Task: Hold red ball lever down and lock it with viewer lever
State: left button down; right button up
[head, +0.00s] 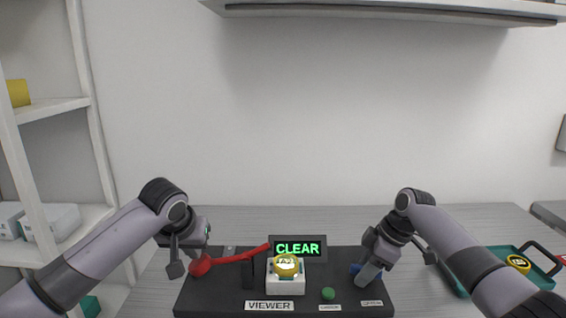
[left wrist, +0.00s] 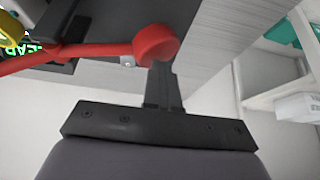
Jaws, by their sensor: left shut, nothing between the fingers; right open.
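The red ball lever (head: 230,258) has a red rod that slopes down to a red ball at its left end; the ball (left wrist: 155,43) also shows in the left wrist view. My left gripper (head: 175,268) is shut and empty, right beside the ball; in the left wrist view its fingers (left wrist: 162,88) overlap the ball's edge, and I cannot tell whether they touch. The VIEWER label (head: 269,306) is on the front of the black console; I cannot make out clearly which part is the viewer lever. My right gripper (head: 378,262) is open by a blue-and-grey handle (head: 367,273).
The black console (head: 222,300) carries a CLEAR display (head: 297,248), a white block (head: 285,284) with a yellow disc, and a green knob (head: 328,293). A teal tray (head: 506,252) lies at right. A shelf unit (head: 52,110) stands at left.

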pick_arm(q)
jog(key=shift+s+d+f, duration=0.1)
jog(key=shift+f, duration=0.05)
pick_arm(e)
jog(key=shift+r, duration=2.8)
grip_shut()
jog(key=shift+s+d+f, duration=0.1)
jog(key=shift+s+d, duration=0.5)
jog(key=shift+s, duration=0.25)
jog(key=shift+s+d, duration=0.45)
jog(key=shift+s, duration=0.25)
jog(key=shift+f, duration=0.25)
jog(key=shift+f, duration=2.4)
